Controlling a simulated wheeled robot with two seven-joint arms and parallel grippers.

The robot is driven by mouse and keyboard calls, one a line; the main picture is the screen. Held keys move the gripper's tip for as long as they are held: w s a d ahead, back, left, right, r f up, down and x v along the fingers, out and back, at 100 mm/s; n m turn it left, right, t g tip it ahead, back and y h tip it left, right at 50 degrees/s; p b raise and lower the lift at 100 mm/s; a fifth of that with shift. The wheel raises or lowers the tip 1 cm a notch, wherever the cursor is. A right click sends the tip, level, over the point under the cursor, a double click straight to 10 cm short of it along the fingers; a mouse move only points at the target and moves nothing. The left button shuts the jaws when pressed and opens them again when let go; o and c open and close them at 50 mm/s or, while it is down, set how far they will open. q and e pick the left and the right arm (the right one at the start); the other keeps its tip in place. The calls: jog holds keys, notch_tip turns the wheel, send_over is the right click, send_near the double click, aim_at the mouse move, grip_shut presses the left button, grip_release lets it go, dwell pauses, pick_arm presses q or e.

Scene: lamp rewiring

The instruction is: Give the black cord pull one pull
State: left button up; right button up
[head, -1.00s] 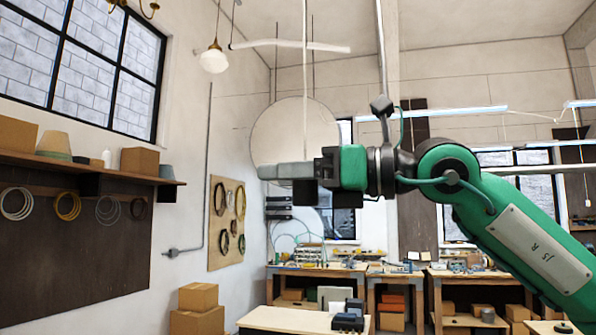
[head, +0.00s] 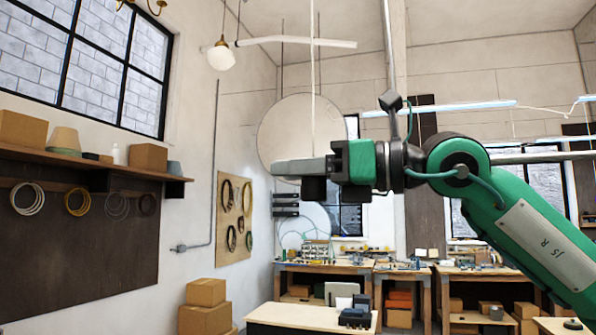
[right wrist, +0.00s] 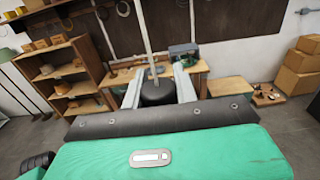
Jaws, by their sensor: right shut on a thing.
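The black cord pull (right wrist: 157,92) is a dark round knob between the two fingers in the right wrist view. A pale cord (right wrist: 147,40) rises from it. My right gripper (right wrist: 158,88) is shut on the knob, with one finger on each side. In the head view the right gripper (head: 300,168) is held level high in the room, pointing left. The cord (head: 313,90) hangs straight down to it from above. The knob is hidden by the fingers there. My left gripper is not in view.
A large pale disc (head: 280,130) shows behind the gripper. A glass lamp (head: 221,57) hangs at upper left. A wall shelf (head: 90,168) with boxes is at left. Workbenches (head: 325,268) stand low at the back. The air around the gripper looks clear.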

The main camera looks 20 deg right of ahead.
jog(key=shift+f+b, duration=0.45)
jog(key=shift+f, duration=0.1)
jog(key=shift+r, duration=0.1)
notch_tip(320, 180, up, 2)
jog(key=shift+r+p, duration=0.2)
jog(key=shift+p, duration=0.5)
jog(key=o, duration=1)
